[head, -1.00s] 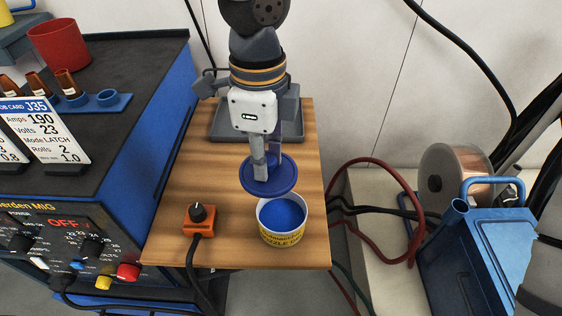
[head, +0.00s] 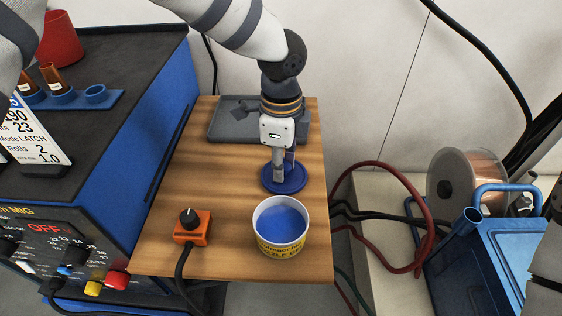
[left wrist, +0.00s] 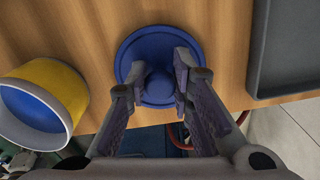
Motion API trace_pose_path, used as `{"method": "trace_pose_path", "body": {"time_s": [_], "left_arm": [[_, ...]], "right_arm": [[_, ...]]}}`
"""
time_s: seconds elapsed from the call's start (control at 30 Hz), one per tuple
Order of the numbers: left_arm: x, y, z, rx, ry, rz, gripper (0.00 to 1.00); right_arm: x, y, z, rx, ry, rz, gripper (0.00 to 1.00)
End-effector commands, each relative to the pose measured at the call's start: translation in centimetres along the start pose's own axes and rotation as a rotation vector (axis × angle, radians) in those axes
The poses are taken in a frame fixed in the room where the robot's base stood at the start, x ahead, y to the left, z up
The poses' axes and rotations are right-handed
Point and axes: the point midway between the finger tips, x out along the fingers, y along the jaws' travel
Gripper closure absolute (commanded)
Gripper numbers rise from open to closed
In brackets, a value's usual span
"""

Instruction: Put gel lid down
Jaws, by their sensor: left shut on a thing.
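The blue gel lid (head: 284,179) is a round disc with a knob in its middle, at the wooden table just behind the gel tub. My left gripper (head: 283,166) points down at it and is shut on its knob; the left wrist view shows the fingers on both sides of the knob of the lid (left wrist: 133,48). The lid looks flat and at or very near the wood; I cannot tell if it touches. The open tub (head: 281,240) with a yellow label and blue gel stands in front; it also shows in the left wrist view (left wrist: 70,90). My right gripper is not in view.
A grey tray (head: 225,125) lies at the back of the wooden table (head: 225,250). An orange box with a black knob (head: 191,228) and cable sits at the front left. The blue welder (head: 150,130) stands left; hoses and a wire spool (head: 465,180) are right.

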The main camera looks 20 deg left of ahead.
Motion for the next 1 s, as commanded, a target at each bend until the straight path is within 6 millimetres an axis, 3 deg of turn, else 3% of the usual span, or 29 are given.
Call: {"method": "trace_pose_path", "body": {"time_s": [0.07, 0.1, 0.17, 0.43, 0.53, 0.8, 1.0], "left_arm": [[0.3, 0.0, 0.0, 0.000, -0.001, 0.002, 1.00], [0.3, 0.0, 0.0, 0.000, -0.001, 0.002, 0.70], [0.3, 0.0, 0.0, 0.000, -0.001, 0.002, 0.59], [0.3, 0.1, 0.0, 0.000, 0.000, 0.002, 0.59], [-0.7, 0.0, 0.0, -0.001, 0.000, -0.001, 0.59], [-7.9, -0.1, 0.0, -0.001, 0.001, -0.006, 0.59], [-11.4, 0.0, 0.0, -0.001, 0.000, 0.000, 0.59]], "right_arm": [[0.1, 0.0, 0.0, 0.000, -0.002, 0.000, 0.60], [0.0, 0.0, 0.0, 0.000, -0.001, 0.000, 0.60], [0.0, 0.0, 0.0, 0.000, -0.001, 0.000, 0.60], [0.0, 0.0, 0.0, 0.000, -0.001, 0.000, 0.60], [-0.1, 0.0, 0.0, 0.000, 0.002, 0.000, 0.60], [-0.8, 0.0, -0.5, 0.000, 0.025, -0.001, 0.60], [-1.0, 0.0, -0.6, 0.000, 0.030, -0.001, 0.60]]}}
